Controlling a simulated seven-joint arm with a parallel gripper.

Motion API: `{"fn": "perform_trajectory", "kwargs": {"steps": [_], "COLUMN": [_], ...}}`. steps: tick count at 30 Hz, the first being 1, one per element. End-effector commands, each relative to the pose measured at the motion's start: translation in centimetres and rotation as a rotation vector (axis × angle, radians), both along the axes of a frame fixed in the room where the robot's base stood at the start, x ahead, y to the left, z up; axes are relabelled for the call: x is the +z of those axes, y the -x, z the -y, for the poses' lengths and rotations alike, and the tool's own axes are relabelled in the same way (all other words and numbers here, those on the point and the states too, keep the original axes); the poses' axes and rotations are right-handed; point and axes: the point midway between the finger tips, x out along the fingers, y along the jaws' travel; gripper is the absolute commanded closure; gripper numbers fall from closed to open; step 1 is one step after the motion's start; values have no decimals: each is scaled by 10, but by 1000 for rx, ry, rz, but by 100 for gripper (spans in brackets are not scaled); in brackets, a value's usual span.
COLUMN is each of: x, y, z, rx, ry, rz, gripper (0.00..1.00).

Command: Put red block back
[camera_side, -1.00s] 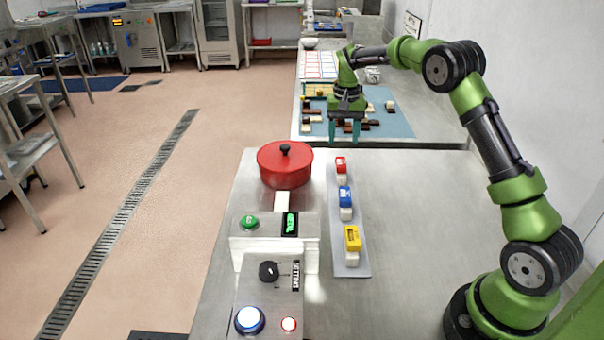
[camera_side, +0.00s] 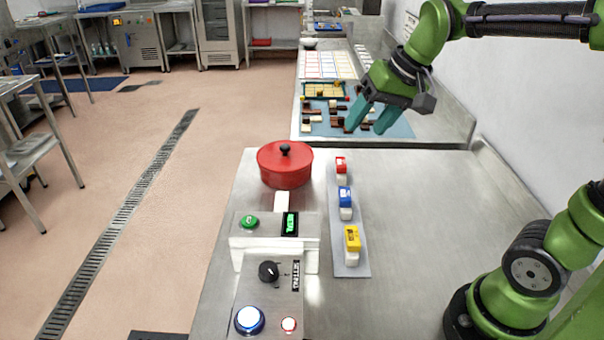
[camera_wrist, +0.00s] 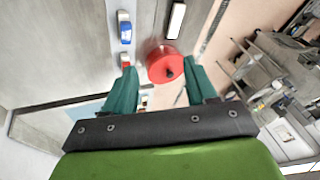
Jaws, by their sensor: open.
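The red block (camera_side: 341,164) sits on a white base at the far end of a narrow grey strip (camera_side: 351,267), in line with a blue block (camera_side: 345,195) and a yellow block (camera_side: 352,238). In the wrist view, the red block (camera_wrist: 126,60) shows beside the left fingertip, with its lower part partly hidden. My gripper (camera_side: 367,128) is tilted, its teal fingers apart and empty, in the air up and to the right of the red block in the side view. In the wrist view, nothing is between the fingers of my gripper (camera_wrist: 160,68) at close range.
A red lidded pot (camera_side: 285,170) stands left of the strip, behind a control panel (camera_side: 270,300) with buttons and a dial. A blue mat (camera_side: 395,126) with several brown and cream pieces lies beyond.

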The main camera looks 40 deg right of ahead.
Motion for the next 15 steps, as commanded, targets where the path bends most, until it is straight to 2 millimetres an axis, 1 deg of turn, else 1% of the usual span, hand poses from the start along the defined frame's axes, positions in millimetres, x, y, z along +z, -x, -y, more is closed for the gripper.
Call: {"fn": "perform_trajectory", "kwargs": {"steps": [1, 3, 6, 10, 15], "x": [-1, -8, -19, -31, -36], "y": [22, 45, 70, 89, 95], "z": [-11, -22, -33, -40, -42], "rx": [25, 52, 79, 99, 105], "ry": [0, -1, -1, 0, 1], "rz": [43, 90, 145, 187, 200], "gripper": [44, 44, 44, 44, 44]}}
